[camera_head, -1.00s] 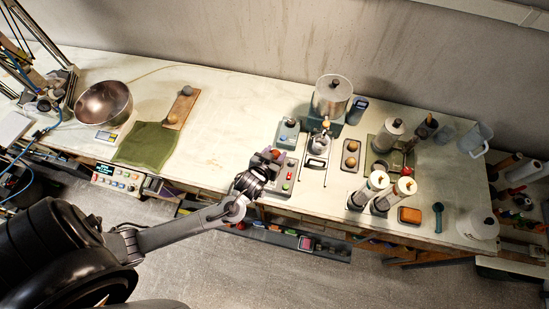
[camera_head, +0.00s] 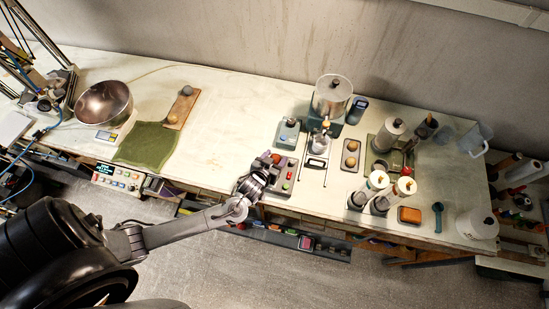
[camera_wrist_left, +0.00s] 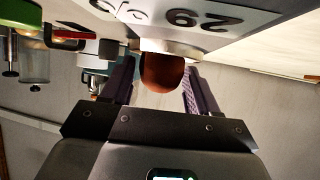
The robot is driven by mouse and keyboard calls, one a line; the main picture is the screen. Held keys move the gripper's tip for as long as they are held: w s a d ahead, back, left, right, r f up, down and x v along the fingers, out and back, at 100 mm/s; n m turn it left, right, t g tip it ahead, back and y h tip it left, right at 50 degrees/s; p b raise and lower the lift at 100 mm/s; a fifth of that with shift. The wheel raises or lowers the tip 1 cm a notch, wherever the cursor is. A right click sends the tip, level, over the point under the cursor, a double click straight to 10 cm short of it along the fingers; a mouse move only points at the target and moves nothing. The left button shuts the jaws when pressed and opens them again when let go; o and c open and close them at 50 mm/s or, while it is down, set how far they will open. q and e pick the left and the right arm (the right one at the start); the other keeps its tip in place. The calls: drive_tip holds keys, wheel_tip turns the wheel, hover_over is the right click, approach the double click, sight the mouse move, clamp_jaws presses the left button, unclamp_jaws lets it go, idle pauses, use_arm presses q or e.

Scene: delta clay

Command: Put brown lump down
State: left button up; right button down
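The brown lump (camera_wrist_left: 160,72) shows in the left wrist view, rounded and reddish brown, between the fingertips of my left gripper (camera_wrist_left: 160,70). A gap shows between the lump and the left-hand finger; the right-hand finger is close to its edge. The fingers look spread. The lump is against a pale surface by a plate with dark printed figures (camera_wrist_left: 200,18). In the head view the lump (camera_head: 276,158) shows small, just past my left gripper (camera_head: 264,168), at the grey button panel (camera_head: 284,186). My right gripper is not in view.
A green cloth (camera_head: 146,145) and copper bowl (camera_head: 104,102) lie left. The table between is clear.

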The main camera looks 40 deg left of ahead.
use_arm(q)
drive_tip(key=shift+o, duration=1.2)
drive_tip(key=shift+r, duration=0.1)
drive_tip(key=v, duration=1.1)
drive_tip(key=shift+s+d, duration=0.1)
drive_tip(key=shift+s, duration=0.05)
drive_tip(key=s+d+r+m+g+h, duration=0.3)
drive_tip(key=s+d+r+m+g, duration=0.2)
drive_tip(key=s+g, duration=0.3)
drive_tip(key=s+r, duration=0.1)
drive_tip(key=s, duration=0.2)
drive_tip(key=shift+d+h, duration=0.25)
drive_tip(key=shift+h, duration=0.05)
drive_tip(key=shift+r, duration=0.1)
